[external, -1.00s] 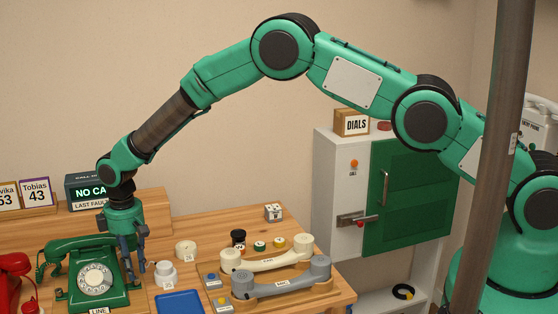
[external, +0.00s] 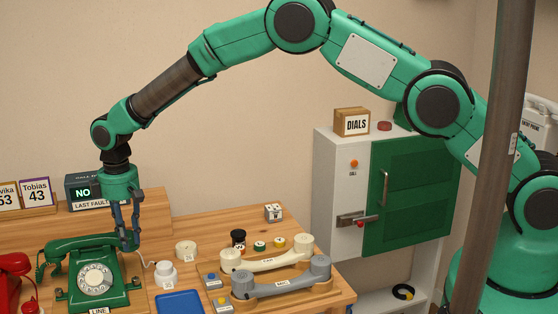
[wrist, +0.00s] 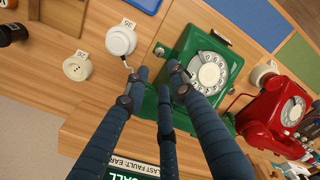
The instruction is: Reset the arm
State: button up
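My green arm reaches left across the wooden table, and my gripper (external: 128,243) points down above the right side of the green dial phone (external: 94,278). In the wrist view my dark blue fingers (wrist: 157,74) have a gap between their tips, with nothing held. The green phone (wrist: 208,68) lies past the fingertips in that view, its dial showing. The fingertips look clear of the phone, though the exact height is hard to tell.
A red phone (external: 12,280) stands left. A white round piece (external: 166,274), a cream round piece (external: 186,250), a blue tray (external: 180,304) and cream and grey handsets (external: 283,285) lie right. Behind is a display box (external: 84,192). A green-doored cabinet (external: 415,195) stands further right.

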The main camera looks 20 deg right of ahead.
jog(key=shift+r, duration=0.1)
dwell(0.3)
